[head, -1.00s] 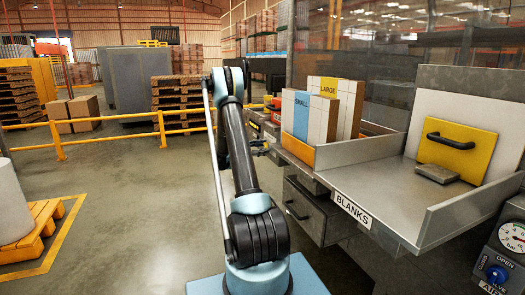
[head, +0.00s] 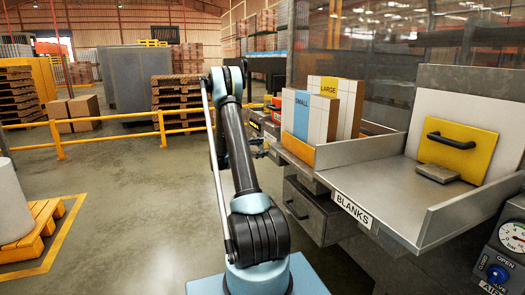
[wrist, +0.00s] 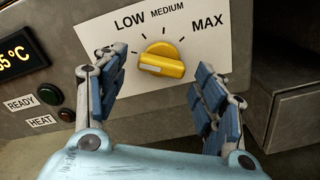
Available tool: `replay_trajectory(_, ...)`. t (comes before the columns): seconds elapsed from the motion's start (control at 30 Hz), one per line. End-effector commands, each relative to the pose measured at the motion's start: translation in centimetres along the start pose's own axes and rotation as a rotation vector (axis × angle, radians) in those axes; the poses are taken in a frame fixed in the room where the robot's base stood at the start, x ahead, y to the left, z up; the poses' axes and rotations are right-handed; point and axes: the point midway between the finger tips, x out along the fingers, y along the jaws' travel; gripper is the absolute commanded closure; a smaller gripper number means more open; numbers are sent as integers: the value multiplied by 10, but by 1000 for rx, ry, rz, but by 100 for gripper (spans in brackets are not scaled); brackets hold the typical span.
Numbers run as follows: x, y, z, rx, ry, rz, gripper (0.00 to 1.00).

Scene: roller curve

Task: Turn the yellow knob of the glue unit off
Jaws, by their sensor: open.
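The yellow knob (wrist: 162,60) is in the wrist view, on a white dial plate (wrist: 205,30) marked LOW, MEDIUM and MAX. Its bar lies nearly level, and a white mark shows on its left end, pointing left. My gripper (wrist: 160,92) is open and empty, one finger on the left and one on the right below the knob. Neither finger visibly touches it. The left finger covers part of the plate left of LOW, so any label there is hidden. In the head view my gripper (head: 262,148) is small beside the machine, and the knob cannot be made out.
A temperature display (wrist: 18,55) and the READY and HEAT lamps (wrist: 57,105) are left of the plate. A metal box edge (wrist: 295,110) juts out at the right. In the head view the blanks tray (head: 385,190) stands right of my arm; open floor lies left.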

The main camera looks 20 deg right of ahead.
Motion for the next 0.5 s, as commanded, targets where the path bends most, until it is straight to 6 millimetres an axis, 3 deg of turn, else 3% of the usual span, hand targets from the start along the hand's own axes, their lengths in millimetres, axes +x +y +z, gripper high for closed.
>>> replay_trajectory(0.5, -92, 0, -2, -1, 2, 2, 37)
